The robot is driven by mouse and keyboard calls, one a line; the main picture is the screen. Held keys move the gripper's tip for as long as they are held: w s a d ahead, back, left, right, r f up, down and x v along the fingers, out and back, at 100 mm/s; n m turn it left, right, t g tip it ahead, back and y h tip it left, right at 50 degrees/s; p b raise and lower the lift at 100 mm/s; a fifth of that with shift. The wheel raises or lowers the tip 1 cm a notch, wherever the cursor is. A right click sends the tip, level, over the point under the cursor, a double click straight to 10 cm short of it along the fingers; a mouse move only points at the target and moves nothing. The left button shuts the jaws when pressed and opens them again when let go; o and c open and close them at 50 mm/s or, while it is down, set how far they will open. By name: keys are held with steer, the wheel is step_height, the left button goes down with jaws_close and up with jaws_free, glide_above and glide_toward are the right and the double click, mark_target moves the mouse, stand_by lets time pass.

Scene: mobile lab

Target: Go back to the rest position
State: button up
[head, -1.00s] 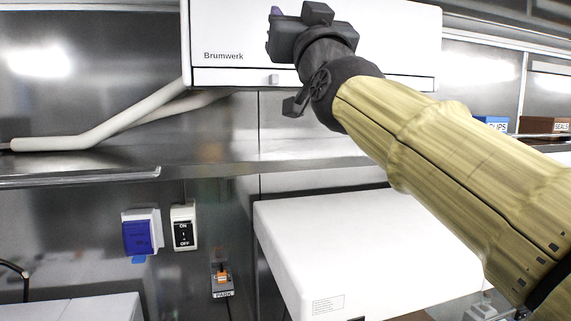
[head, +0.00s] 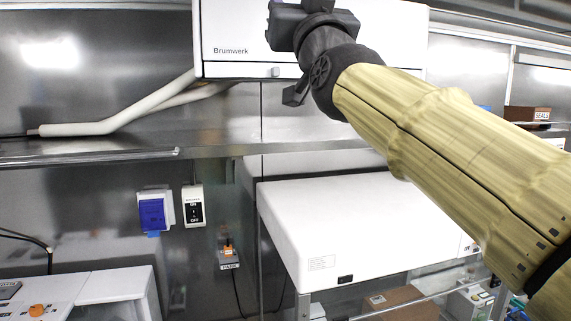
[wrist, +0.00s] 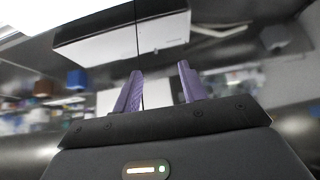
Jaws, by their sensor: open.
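My gripper (wrist: 160,92) shows in the wrist view with its two purple fingers apart and nothing between them. In the head view my arm reaches up from the lower right, and its dark wrist end is in front of the white Brumwerk cabinet (head: 235,30). The fingers are hardly seen there, cut off by the top edge. In the wrist view the cabinet (wrist: 125,38) appears beyond the fingertips, apart from them.
A steel shelf (head: 90,156) runs along the wall with white pipes (head: 115,118) above it. Below are a blue-covered socket (head: 152,214), an ON/OFF switch (head: 193,206), an orange plug at a PARK holder (head: 229,258), and a large white unit (head: 340,225). A SEALS box (head: 527,113) stands at right.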

steer(key=w+d+f+g+h+b, duration=0.1)
steer(key=w+f+g+b, duration=0.15)
steer(key=f, duration=1.25)
steer(key=w+d+f+g+h+b, duration=0.1)
steer(key=w+d+f+g+h, duration=0.2)
steer(key=f, duration=1.1)
steer(key=w+f+g+b, duration=0.25)
steer(key=f+g, duration=0.25)
steer(key=f, duration=1)
steer(key=s+d+f+m+g+h+b, duration=0.1)
steer(key=s+d+f+g, duration=0.25)
steer(key=f, duration=0.75)
steer(key=s+d+f+m+g+h+b, duration=0.15)
steer(key=s+f, duration=0.25)
steer(key=f, duration=0.7)
steer(key=s+d+f+g, duration=0.2)
steer(key=s+f+g, duration=0.1)
steer(key=s+f, duration=0.4)
steer(key=s+d+f+g+b, duration=0.1)
steer(key=s+d+f+g, duration=0.1)
steer(key=s+f, duration=0.5)
steer(key=shift+d+f+m+g, duration=0.15)
steer(key=shift+d+m+g, duration=0.2)
steer(key=shift+g, duration=0.1)
steer(key=shift+w, duration=0.25)
steer(key=shift+s+d, duration=0.1)
steer(key=shift+s, duration=0.05)
